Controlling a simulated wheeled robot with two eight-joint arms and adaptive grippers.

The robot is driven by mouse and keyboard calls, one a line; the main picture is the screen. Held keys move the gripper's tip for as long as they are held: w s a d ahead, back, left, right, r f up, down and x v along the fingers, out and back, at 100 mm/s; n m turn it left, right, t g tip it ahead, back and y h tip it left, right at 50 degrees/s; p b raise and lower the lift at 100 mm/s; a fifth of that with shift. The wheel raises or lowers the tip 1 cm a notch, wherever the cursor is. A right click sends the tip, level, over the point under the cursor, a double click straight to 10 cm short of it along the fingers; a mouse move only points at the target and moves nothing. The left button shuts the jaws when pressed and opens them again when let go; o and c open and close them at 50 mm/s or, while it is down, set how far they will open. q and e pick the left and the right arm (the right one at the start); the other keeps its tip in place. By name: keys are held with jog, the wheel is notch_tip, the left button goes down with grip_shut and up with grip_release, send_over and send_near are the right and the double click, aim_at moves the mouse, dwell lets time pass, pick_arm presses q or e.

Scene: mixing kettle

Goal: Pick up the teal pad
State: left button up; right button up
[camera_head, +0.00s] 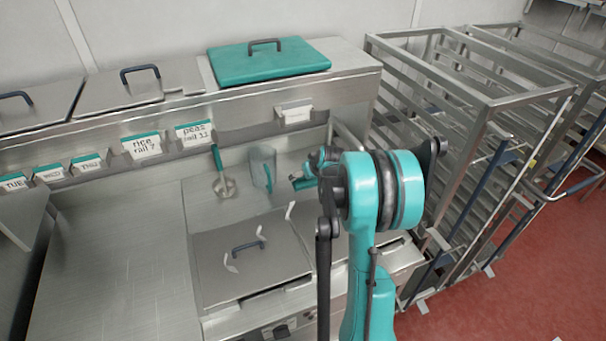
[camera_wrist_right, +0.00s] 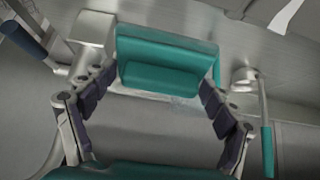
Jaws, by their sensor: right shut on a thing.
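The teal pad (camera_wrist_right: 166,55) is a block with a thick, raised front part, at the upper middle of the right wrist view. My right gripper (camera_wrist_right: 157,84) has its two dark-padded fingers at the pad's left and right sides and is shut on it. In the head view, my right gripper (camera_head: 318,167) is in front of the steel back wall, right of the clear panel. A small teal piece beside its fingers there looks like the pad, but the arm hides much of it. My left gripper is in neither view.
A teal-handled utensil (camera_head: 221,174) hangs on the back wall beside a clear panel (camera_head: 262,168). Below is a closed steel lid (camera_head: 225,270) with a dark handle. A teal lid (camera_head: 268,62) lies on the shelf above. Steel racks (camera_head: 470,150) stand at right.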

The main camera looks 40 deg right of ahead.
jog(key=s+a+r+g+p, duration=0.1)
jog(key=s+a, duration=0.1)
jog(key=s, duration=0.6)
jog(key=s+a+r+g+y+p, duration=0.1)
jog(key=s+a+g, duration=0.1)
jog(key=s, duration=0.7)
jog(key=shift+s+a, duration=0.3)
jog(key=shift+a, duration=0.5)
jog(key=shift+o, duration=0.8)
jog(key=shift+f, duration=0.1)
jog(key=shift+c, duration=0.2)
